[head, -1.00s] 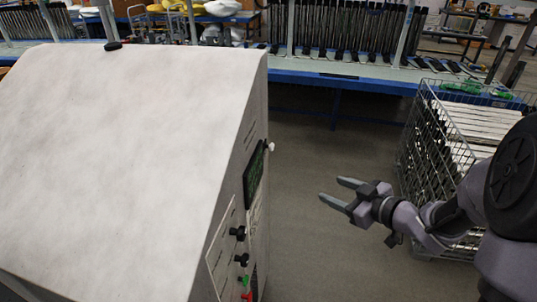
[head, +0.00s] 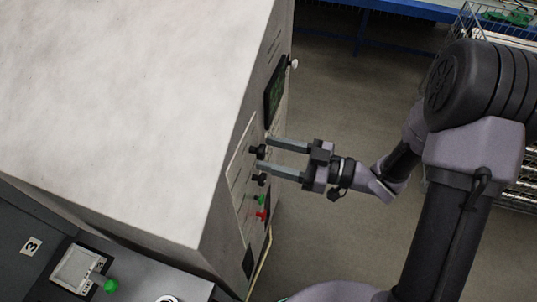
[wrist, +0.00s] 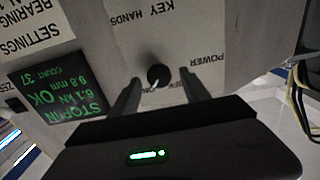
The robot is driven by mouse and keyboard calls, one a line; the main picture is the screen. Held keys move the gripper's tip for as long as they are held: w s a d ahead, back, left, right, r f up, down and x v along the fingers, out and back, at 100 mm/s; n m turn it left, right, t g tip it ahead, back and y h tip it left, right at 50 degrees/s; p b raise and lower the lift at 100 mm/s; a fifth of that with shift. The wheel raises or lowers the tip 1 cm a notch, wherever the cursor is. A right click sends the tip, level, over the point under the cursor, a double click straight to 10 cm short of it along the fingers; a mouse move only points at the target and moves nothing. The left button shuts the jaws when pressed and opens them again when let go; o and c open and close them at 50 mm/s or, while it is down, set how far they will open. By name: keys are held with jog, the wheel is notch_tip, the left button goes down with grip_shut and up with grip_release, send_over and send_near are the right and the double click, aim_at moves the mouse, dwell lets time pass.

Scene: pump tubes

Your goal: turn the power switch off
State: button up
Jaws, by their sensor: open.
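The power switch appears to be the black rotary knob (wrist: 158,75) beside the upside-down POWER and OFF/ON lettering in the wrist view. It has a pale pointer line. In the head view two black knobs sit on the side panel of the big white cabinet (head: 130,100); the upper knob (head: 256,152) is near the gap between my fingertips. My gripper (head: 263,154) is open, reaching left to the panel. In the wrist view one finger stands on each side of the knob, with gaps. I cannot tell how deep the fingertips are around it.
Below the black knobs are a green button (head: 260,199) and a red button (head: 261,215). A dark screen (head: 275,88) with green text is farther up the panel. A grey console (head: 40,250) stands at lower left. Open floor lies right of the cabinet.

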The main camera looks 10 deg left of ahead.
jog(key=shift+a, duration=0.7)
jog(key=shift+c, duration=0.2)
grip_shut()
